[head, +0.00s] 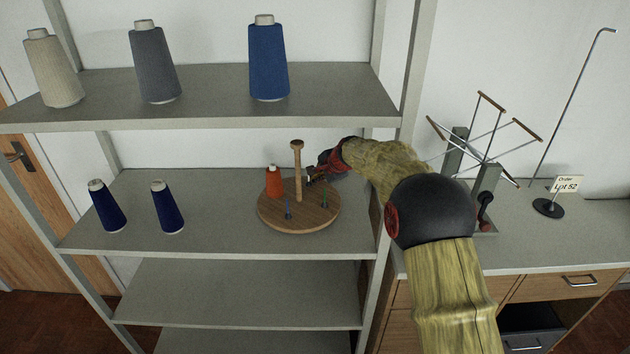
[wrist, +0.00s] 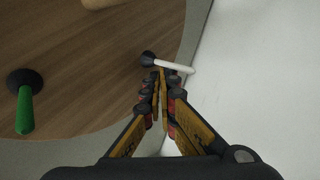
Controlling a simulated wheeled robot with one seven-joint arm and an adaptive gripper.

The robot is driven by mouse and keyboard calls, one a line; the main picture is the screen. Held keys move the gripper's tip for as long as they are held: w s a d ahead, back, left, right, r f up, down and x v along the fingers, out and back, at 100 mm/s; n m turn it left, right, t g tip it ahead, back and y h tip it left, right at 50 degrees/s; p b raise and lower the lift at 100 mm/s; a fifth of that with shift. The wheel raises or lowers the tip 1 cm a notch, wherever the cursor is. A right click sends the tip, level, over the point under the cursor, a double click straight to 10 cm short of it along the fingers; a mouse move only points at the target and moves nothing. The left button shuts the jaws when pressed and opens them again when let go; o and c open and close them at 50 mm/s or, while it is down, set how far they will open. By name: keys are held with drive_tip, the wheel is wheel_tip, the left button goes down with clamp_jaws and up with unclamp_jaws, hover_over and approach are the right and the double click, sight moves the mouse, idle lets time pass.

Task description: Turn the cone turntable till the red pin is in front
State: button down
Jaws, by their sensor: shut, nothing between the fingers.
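The round wooden turntable (head: 310,219) sits on the middle shelf, with a tall wooden post (head: 298,172) at its centre. I see no red pin. My gripper (head: 312,179) is shut and empty at the turntable's back right. In the wrist view its fingertips (wrist: 161,76) are beside the white pin; contact is unclear.
Two dark blue cones (head: 106,206) (head: 167,207) stand left on the same shelf (head: 215,235). Beige, grey and blue cones (head: 268,58) stand on the shelf above. A shelf upright (head: 408,90) is close to my arm. A winder (head: 485,155) stands on the right counter.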

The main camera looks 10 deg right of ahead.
sight(304, 178)
drive_tip(key=shift+w+a+n+y, duration=0.5)
drive_tip(key=shift+w+a+n, duration=0.1)
drive_tip(key=shift+n, duration=0.2)
drive_tip(key=shift+w+a, duration=0.15)
drive_tip(key=shift+a, duration=0.35)
drive_tip(key=shift+w+a+p, duration=0.1)
drive_tip(key=shift+a+p, duration=0.05)
drive_tip(key=shift+p, duration=0.15)
